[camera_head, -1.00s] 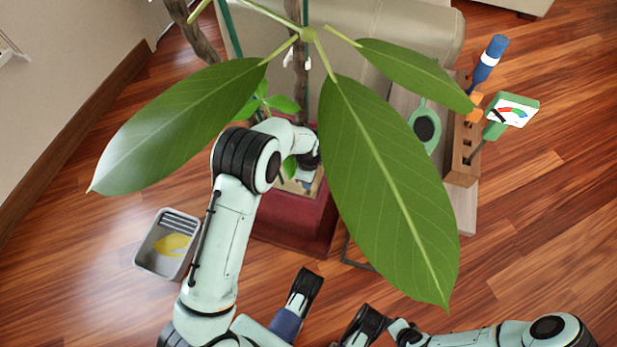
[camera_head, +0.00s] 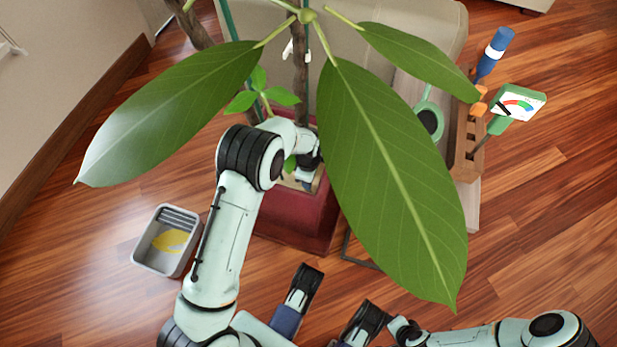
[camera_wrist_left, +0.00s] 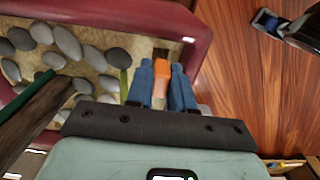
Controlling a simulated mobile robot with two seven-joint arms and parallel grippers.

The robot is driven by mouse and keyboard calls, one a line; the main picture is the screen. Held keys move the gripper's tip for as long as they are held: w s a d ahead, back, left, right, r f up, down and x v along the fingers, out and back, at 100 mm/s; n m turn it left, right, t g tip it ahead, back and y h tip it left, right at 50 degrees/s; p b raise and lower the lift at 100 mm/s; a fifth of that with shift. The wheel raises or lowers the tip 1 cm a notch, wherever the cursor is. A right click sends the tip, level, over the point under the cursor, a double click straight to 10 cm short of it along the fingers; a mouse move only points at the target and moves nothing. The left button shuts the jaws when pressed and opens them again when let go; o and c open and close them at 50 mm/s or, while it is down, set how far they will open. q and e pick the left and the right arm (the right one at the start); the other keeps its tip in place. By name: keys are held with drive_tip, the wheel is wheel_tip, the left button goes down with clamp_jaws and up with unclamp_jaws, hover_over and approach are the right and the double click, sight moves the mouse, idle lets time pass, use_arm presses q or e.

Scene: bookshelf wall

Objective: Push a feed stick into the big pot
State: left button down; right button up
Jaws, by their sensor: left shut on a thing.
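The big pot (camera_head: 315,222) is dark red and square, partly hidden by my left arm and a large leaf; its red rim also shows in the left wrist view (camera_wrist_left: 197,35). Inside it, pale soil (camera_wrist_left: 98,58) bears several grey pebbles. My left gripper (camera_head: 308,172) is over the pot. In the left wrist view its blue fingers (camera_wrist_left: 162,72) are shut on an orange feed stick (camera_wrist_left: 161,78), inside the rim near a corner. I cannot tell whether the stick's tip is in the soil.
A plant trunk (camera_wrist_left: 38,125) and green stake (camera_wrist_left: 28,95) rise from the pot. Large leaves (camera_head: 395,190) hang over it. A wooden rack (camera_head: 468,150) with more orange sticks and a meter (camera_head: 518,104) stands right. A grey tray (camera_head: 147,252) with something yellow lies left.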

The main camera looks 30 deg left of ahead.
use_arm(q)
drive_tip(key=shift+f+b, duration=0.65)
drive_tip(key=shift+f, duration=1.15)
drive_tip(key=c, duration=0.9)
unclamp_jaws()
drive_tip(key=shift+c, duration=1)
drive_tip(key=shift+o, duration=0.5)
drive_tip(key=shift+s, duration=0.2)
drive_tip(key=shift+c, duration=0.3)
